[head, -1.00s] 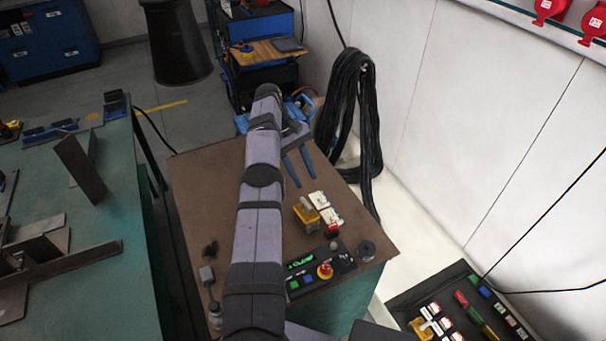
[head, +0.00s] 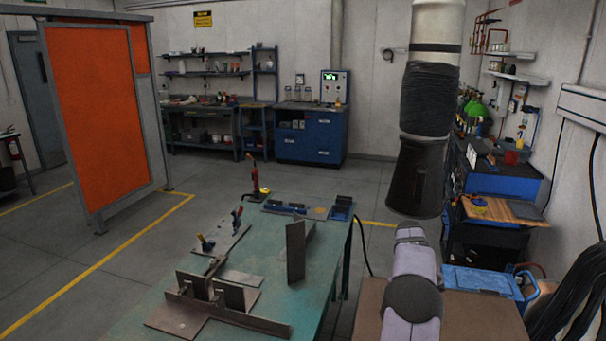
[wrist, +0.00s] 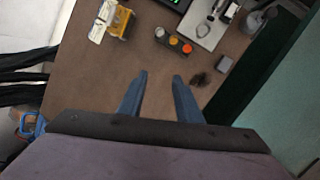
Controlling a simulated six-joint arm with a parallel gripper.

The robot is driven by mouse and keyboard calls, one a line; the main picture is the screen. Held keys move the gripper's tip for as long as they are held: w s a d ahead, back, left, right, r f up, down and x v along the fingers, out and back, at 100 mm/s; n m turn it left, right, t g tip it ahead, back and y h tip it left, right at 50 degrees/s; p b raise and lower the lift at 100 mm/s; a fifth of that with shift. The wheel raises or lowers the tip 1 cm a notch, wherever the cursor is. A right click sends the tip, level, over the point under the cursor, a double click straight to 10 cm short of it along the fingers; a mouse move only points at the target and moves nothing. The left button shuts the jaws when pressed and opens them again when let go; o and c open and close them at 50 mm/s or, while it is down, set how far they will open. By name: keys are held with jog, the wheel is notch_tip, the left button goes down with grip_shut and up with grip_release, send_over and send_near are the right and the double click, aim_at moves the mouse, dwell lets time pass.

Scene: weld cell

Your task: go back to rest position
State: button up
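My gripper (wrist: 160,76) shows in the wrist view with its two blue fingers apart and nothing between them. The fingers point over the brown bench top (wrist: 85,75); their height above it is hard to tell. In the head view only part of my arm shows, at the bottom right above the brown bench (head: 369,300); the gripper itself is out of that view.
In the head view, a green table (head: 130,322) with metal plates (head: 296,250) stands left. Black cables (head: 575,300) hang right.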

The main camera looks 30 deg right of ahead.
jog(key=w+a+r+n+t, duration=0.1)
jog(key=w+a+n, duration=0.1)
jog(key=a, duration=1)
jog(key=w+a+r+n+t, duration=0.1)
jog(key=w+a+r, duration=0.1)
jog(key=a, duration=1.1)
jog(key=s+a+f+n, duration=0.1)
jog(key=s+a+f, duration=0.1)
jog(key=s+a, duration=0.4)
jog(key=s+a+f+t, duration=0.1)
jog(key=s+a+f, duration=0.1)
jog(key=s+a, duration=0.5)
jog(key=a, duration=0.4)
jog(key=shift+n+y, duration=0.3)
jog(key=shift+n, duration=0.1)
